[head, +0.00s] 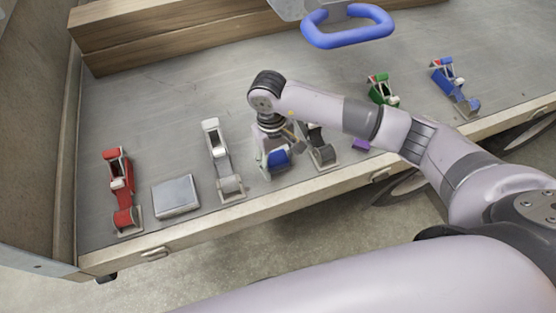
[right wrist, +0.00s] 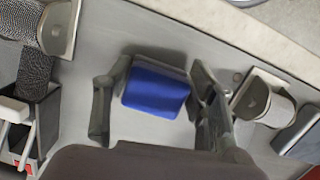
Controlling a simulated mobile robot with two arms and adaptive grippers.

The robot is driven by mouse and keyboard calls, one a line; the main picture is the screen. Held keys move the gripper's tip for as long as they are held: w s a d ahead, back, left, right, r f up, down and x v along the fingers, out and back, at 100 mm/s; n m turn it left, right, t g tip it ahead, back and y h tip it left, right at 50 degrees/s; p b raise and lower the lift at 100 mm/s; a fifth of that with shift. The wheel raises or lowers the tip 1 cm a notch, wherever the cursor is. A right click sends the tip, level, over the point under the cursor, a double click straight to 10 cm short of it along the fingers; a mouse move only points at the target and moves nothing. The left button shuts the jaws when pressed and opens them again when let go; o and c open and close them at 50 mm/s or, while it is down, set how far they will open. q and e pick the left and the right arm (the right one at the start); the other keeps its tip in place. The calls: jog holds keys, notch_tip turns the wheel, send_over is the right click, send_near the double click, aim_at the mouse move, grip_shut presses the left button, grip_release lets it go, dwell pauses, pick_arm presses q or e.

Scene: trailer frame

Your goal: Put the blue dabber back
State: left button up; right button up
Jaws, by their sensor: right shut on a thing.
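The blue dabber (head: 278,158) is near the front edge of the grey trailer bed, between a white-and-grey device and a dark grey one. My right gripper (head: 271,146) points down over it, and the arm partly covers it. In the right wrist view, the dabber's rounded blue part (right wrist: 155,92) sits between the two fingers of the right gripper (right wrist: 152,98), which is shut on it. Whether its underside touches the bed cannot be told. My left gripper is not in view.
A white-and-grey device (head: 225,160), a flat grey block (head: 176,196) and a red device (head: 121,190) stand to the left. A dark grey device (head: 322,147) is close on the right. Green (head: 381,90) and blue (head: 455,85) devices stand farther right. A blue ring-shaped handle (head: 347,26) hangs above.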

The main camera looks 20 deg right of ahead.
aim_at(274, 156)
jog(key=o, duration=1.6)
jog(key=shift+c, duration=0.2)
jog(key=shift+r+p, duration=0.3)
jog(key=shift+r, duration=0.05)
notch_tip(274, 156, up, 11)
jog(key=w+p, duration=0.1)
jog(key=p, duration=0.2)
jog(key=shift+w+a+r, duration=0.15)
jog(key=shift+w+a, duration=0.1)
jog(key=shift+w, duration=0.15)
